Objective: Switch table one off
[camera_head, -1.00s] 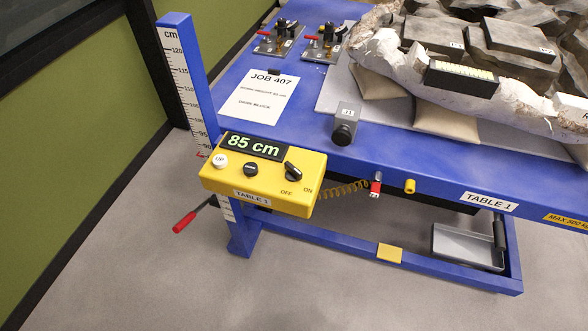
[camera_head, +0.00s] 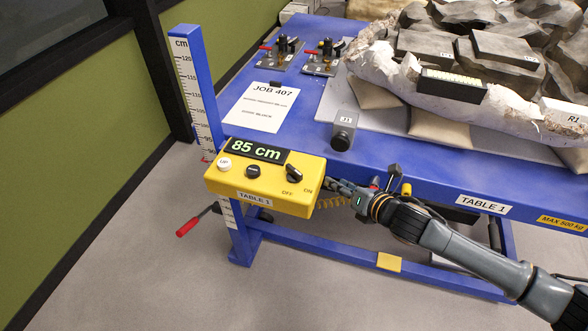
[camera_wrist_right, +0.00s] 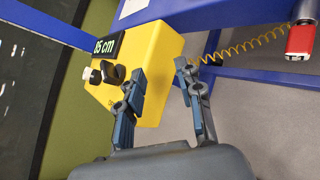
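The yellow TABLE 1 control box (camera_head: 230,180) is at the table's front left corner. Its black OFF/ON knob (camera_head: 294,174) appears turned toward the ON label. The lit display (camera_head: 255,149) reads 85 cm. My right gripper (camera_head: 335,185) is just right of the box, apart from the knob. In the right wrist view its two fingers (camera_wrist_right: 160,70) are spread with nothing between them; the box (camera_wrist_right: 158,50) is behind the left finger, which partly covers the box's front. My left gripper is not in view.
A white UP button (camera_head: 225,163) and black button (camera_head: 253,171) sit left of the knob. A coiled yellow cable and a red connector (camera_wrist_right: 300,40) are near my right gripper. The blue table (camera_head: 400,160) carries a fossil block, job sheet (camera_head: 262,106) and clamps.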

